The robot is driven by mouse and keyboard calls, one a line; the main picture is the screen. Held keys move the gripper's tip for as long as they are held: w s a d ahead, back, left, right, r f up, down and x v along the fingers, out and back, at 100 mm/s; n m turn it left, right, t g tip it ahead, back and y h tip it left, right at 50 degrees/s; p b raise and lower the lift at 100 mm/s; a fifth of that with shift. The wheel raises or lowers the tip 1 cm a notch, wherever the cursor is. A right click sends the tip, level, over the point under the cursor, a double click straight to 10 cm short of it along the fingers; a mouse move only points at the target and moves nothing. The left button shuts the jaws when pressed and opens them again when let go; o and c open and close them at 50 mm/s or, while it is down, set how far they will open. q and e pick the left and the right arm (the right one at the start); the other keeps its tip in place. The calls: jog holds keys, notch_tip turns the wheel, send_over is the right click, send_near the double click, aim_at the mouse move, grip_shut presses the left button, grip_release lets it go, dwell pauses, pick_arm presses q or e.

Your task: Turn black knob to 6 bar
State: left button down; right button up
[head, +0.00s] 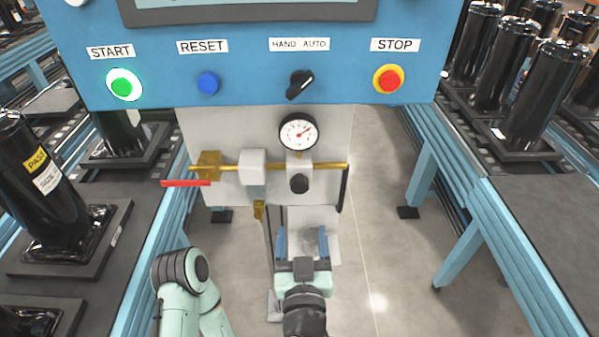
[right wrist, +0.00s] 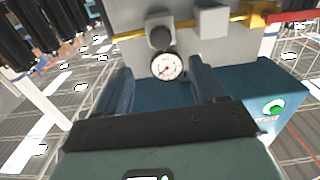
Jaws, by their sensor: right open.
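The black knob (head: 299,184) sits on the front of a grey regulator block below a round white pressure gauge (head: 298,132). The gauge's needle points up and to the right in the head view; its numbers are too small to read. My right gripper (head: 302,243) is below the knob, apart from it, with its two blue fingers spread and nothing between them. In the right wrist view the knob (right wrist: 160,37) and gauge (right wrist: 167,67) appear upside down, beyond the open fingers. My left arm shows at lower left, but its gripper is out of view.
Above is a blue panel (head: 240,90) with START, RESET, HAND/AUTO and STOP controls. A brass pipe (head: 330,166) and red lever (head: 185,183) flank the regulator. Conveyors with black compressors (head: 40,195) stand on both sides. The floor below is clear.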

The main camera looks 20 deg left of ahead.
aim_at(299, 190)
jog(key=p+x, duration=0.3)
jog(key=x, duration=0.8)
jog(key=shift+w+a, duration=0.1)
jog(key=shift+w, duration=0.1)
jog(key=shift+w+a+f, duration=0.1)
jog(key=shift+w+a, duration=0.05)
jog(key=shift+w, duration=0.45)
pick_arm(q)
jog(key=w+r, duration=0.1)
jog(key=r, duration=0.1)
jog(key=w+r, duration=0.1)
jog(key=r, duration=0.1)
jog(key=shift+w, duration=0.15)
pick_arm(e)
jog(key=c, duration=1.1)
jog(key=shift+o, duration=0.3)
jog(key=shift+s+f+m+b, duration=0.1)
jog(key=shift+f+m+b, duration=0.1)
jog(key=shift+m+b, duration=0.6)
jog(key=shift+r+b, duration=0.1)
jog(key=shift+b, duration=0.2)
pick_arm(q)
jog(key=s+f, duration=0.2)
jog(key=shift+f, duration=0.35)
pick_arm(e)
jog(key=shift+r, duration=0.1)
